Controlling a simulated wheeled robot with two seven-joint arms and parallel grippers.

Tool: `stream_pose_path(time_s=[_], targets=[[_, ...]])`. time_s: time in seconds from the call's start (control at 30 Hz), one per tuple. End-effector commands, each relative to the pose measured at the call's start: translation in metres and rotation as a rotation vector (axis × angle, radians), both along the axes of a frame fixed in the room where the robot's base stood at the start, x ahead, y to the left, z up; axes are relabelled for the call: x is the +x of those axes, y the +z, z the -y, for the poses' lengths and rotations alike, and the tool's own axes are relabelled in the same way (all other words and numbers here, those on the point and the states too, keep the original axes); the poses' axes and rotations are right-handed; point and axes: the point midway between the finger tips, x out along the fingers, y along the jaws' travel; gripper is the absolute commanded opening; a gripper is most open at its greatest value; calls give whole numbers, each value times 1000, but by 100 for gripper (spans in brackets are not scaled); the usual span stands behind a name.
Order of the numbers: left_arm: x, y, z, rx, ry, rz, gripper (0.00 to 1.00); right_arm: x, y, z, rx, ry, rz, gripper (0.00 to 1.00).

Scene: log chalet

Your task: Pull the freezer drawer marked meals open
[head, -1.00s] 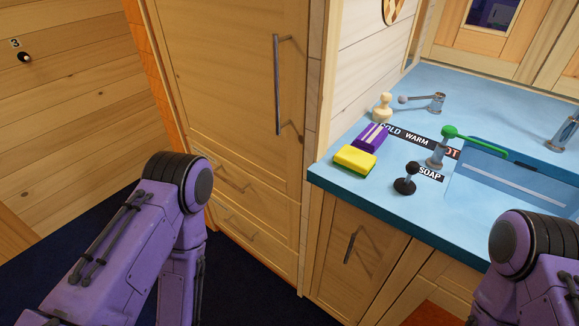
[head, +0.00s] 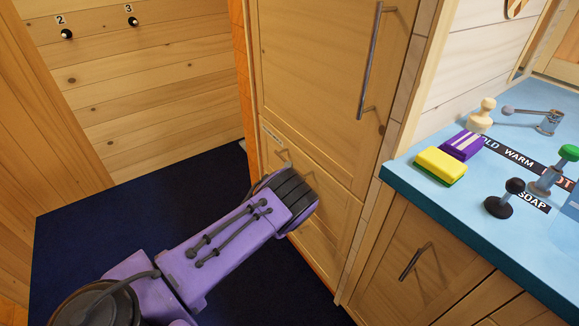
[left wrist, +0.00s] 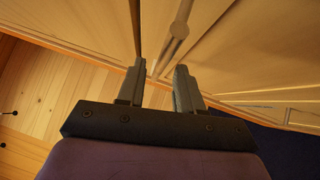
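The tall wooden cabinet has a door (head: 320,65) above and drawer fronts below. The upper drawer front (head: 325,165) carries a pale label strip (head: 270,133) whose text is too small to read. Part of its handle (head: 283,155) shows just beyond my left wrist. My left arm reaches to these drawers, and its wrist hides the gripper in the head view. In the left wrist view my left gripper (left wrist: 161,78) is open, its fingers apart, with a handle (left wrist: 179,30) just ahead and partly between them. Contact cannot be told. The drawers look shut. My right gripper is out of view.
The blue counter (head: 405,172) at right holds a yellow sponge (head: 441,165), a purple block (head: 463,145) and levers. A cupboard handle (head: 415,262) projects below it. The door's long handle (head: 371,60) stands out above. Dark floor (head: 130,210) is free at left.

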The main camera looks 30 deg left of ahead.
Motion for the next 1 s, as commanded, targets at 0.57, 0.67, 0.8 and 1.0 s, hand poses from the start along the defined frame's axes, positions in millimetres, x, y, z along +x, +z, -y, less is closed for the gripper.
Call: stream_pose_path(time_s=[0.57,0.67,0.8,1.0], targets=[[33,4,-15,2,1,-5,19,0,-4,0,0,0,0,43],[33,4,-15,2,1,-5,0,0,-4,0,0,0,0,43],[32,4,-18,2,2,-5,0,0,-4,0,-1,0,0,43],[28,5,-19,2,3,-5,0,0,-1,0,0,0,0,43]])
